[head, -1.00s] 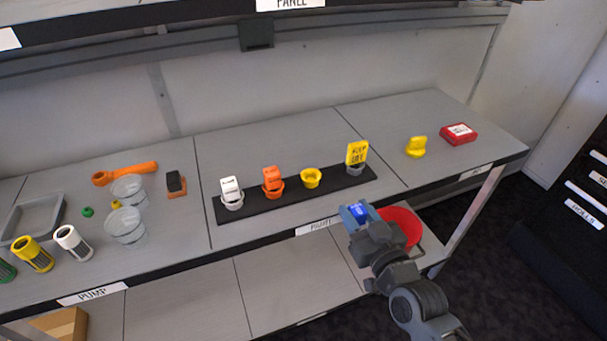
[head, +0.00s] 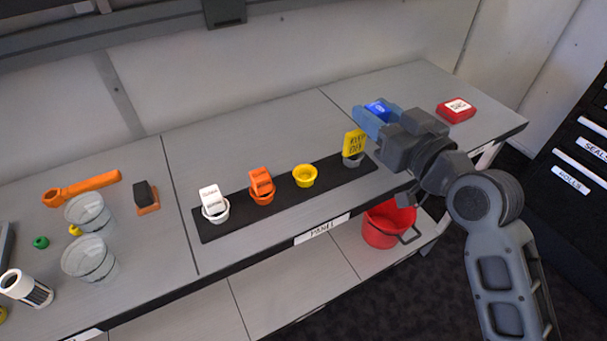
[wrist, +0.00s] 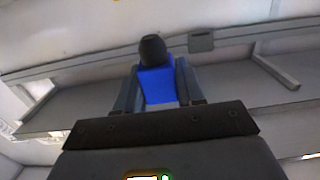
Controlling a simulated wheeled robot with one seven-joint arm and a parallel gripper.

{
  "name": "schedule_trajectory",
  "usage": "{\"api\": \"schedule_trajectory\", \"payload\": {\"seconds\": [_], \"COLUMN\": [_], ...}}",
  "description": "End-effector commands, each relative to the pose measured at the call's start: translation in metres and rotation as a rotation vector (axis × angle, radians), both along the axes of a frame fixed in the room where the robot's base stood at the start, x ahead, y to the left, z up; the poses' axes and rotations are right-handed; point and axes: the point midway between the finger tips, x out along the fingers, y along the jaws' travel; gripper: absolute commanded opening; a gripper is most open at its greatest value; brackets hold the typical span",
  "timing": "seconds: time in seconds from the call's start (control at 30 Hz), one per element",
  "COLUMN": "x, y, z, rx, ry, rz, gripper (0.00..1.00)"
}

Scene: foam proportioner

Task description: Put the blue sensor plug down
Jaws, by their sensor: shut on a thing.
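The blue sensor plug (head: 378,110) is between the fingers of my gripper (head: 372,117), above the right part of the bench behind the dark strip. In the wrist view the blue plug (wrist: 157,86), with a dark rounded end, sits between both fingers of my gripper (wrist: 158,88). The dark strip (head: 232,225) carries a row of cups: a white-grey one with a white plug (head: 211,200), an orange one with an orange plug (head: 261,183), an empty yellow cup (head: 304,176), and a grey one with a yellow tagged plug (head: 354,143).
A red box (head: 456,110) lies at the bench's right end. A red bucket (head: 388,225) stands on the lower shelf. Clear cups (head: 88,258), an orange tool (head: 82,187) and a dark-orange block (head: 146,197) are at left. A dark drawer cabinet (head: 570,150) stands right.

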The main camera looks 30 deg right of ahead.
Motion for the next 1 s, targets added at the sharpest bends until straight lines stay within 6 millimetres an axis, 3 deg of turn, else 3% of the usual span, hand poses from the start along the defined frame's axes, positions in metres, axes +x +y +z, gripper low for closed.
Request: {"api": "schedule_trajectory", "payload": {"seconds": [0.17, 0.6, 0.83, 1.0], "x": [0.009, 0.049, 0.055, 0.055], "y": [0.016, 0.09, 0.103, 0.103], "z": [-0.01, -0.061, -0.073, -0.094], "rx": [0.001, 0.0, 0.0, 0.0], "ry": [0.002, 0.001, 0.0, 0.003], "rz": [0.002, -0.002, 0.0, 0.001], "gripper": [0.07, 0.07, 0.07, 0.07]}}
